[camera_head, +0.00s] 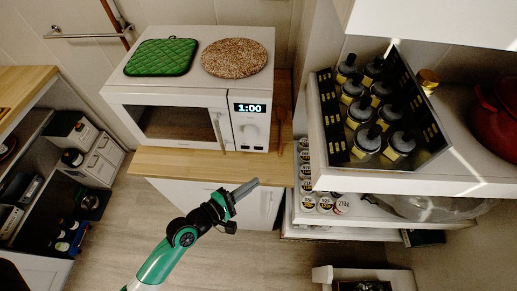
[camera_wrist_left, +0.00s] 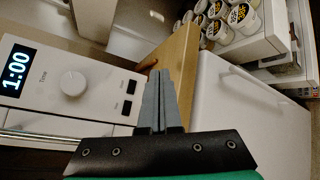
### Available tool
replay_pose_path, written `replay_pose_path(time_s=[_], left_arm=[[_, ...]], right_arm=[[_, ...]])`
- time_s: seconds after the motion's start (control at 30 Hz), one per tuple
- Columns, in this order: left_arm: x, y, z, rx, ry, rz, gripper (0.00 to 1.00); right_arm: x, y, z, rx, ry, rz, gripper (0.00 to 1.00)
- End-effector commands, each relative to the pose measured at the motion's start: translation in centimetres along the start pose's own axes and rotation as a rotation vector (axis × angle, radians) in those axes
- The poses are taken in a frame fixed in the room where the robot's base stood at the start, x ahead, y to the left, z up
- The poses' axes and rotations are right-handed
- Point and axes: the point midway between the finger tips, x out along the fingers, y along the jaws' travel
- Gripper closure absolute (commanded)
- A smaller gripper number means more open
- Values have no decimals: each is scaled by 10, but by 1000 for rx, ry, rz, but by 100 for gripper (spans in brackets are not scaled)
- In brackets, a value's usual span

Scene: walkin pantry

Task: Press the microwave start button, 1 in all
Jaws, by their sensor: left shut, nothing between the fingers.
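The white microwave (camera_head: 168,118) stands on a wooden counter with its door shut. Its display (camera_head: 250,108) reads 1:00. In the left wrist view, the control panel (camera_wrist_left: 100,82) shows a round knob (camera_wrist_left: 73,83) and two small dark buttons, one above the other, the upper (camera_wrist_left: 131,86) and the lower (camera_wrist_left: 126,107); their labels are too small to read. My left gripper (camera_head: 254,184) is shut and empty, below and in front of the microwave's right side. Its fingers also show in the left wrist view (camera_wrist_left: 158,85), right of the buttons. My right gripper is not in view.
A green quilted pad (camera_head: 161,57) and a round speckled mat (camera_head: 234,57) lie on top of the microwave. Right of it, shelves hold a box of dark-capped bottles (camera_head: 335,130) and several cans (camera_head: 316,203). The floor (camera_head: 255,262) in front is open.

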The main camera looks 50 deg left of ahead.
Motion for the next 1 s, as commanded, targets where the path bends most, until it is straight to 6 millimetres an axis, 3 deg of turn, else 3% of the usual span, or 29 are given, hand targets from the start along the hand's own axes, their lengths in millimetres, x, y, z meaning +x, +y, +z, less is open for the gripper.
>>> replay_pose_path(time_s=[0.27,0.7,1.0], left_arm=[[4,2,-3,0,0,3,100],[45,31,-34,2,0,5,100],[61,45,-44,1,-1,2,100]], right_arm=[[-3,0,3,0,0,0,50],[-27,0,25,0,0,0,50],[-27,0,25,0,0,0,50]])
